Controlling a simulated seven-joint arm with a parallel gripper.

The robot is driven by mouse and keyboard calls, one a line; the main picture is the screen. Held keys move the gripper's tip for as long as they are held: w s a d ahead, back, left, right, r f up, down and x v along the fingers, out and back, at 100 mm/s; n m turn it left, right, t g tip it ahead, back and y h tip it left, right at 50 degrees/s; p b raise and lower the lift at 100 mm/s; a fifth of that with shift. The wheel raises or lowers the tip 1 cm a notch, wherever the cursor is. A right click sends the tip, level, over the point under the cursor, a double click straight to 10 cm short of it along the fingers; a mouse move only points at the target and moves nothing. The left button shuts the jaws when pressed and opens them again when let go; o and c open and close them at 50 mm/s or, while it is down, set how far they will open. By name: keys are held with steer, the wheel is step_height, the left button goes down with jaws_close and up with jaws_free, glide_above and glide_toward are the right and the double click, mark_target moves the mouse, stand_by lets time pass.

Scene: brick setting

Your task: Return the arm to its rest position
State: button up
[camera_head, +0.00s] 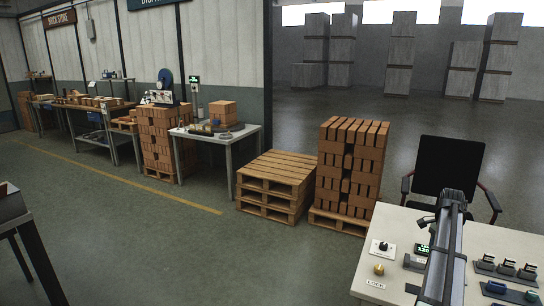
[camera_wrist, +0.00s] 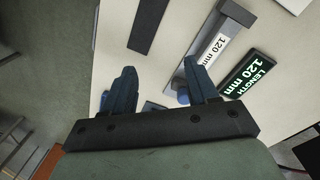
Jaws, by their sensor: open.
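My gripper (camera_wrist: 160,82) is open in the wrist view, its two dark blue fingers spread apart above a pale table. A grey bar labelled "120 mm" (camera_wrist: 204,62) lies below and just beyond the right finger. A small blue part (camera_wrist: 183,97) shows between the fingers, partly hidden; I cannot tell whether it touches them. In the head view my arm reaches over the white table (camera_head: 395,222) at the lower right. The fingers are too small to make out there.
A green length display (camera_wrist: 250,75) reads 120 mm. A yellow knob (camera_head: 379,268) and trays with several small parts (camera_head: 507,268) are on the table. A black chair (camera_head: 448,170) stands behind it. Stacked bricks (camera_head: 350,165) and pallets (camera_head: 275,183) stand left, with open floor in front.

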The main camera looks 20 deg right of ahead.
steer(key=s+a+f+n+g, duration=0.1)
steer(key=s+a+f+n, duration=0.3)
steer(key=a, duration=0.6)
steer(key=w+a+f+n+g, duration=0.1)
steer(key=a+f+n, duration=0.1)
steer(key=a+f, duration=0.6)
steer(key=s+a+f+n+g, duration=0.1)
steer(key=a+f+n, duration=0.2)
steer(key=a+f, duration=0.75)
steer(key=s+a+f+n, duration=0.1)
steer(key=a+f+n, duration=0.2)
steer(key=a+f, duration=0.75)
steer(key=s+a+f+n+g, duration=0.1)
steer(key=s+a+f+n, duration=0.1)
steer(key=s+a+f, duration=0.2)
steer(key=s+a+f+n+g, duration=0.1)
steer(key=s+a+f+n, duration=0.2)
steer(key=s+a, duration=0.8)
steer(key=s+a+f+n, duration=0.3)
steer(key=s+a+f, duration=0.3)
steer(key=s+a, duration=0.2)
steer(key=shift+a+f+g, duration=0.15)
steer(key=shift+f+g, duration=0.15)
steer(key=shift+g, duration=0.1)
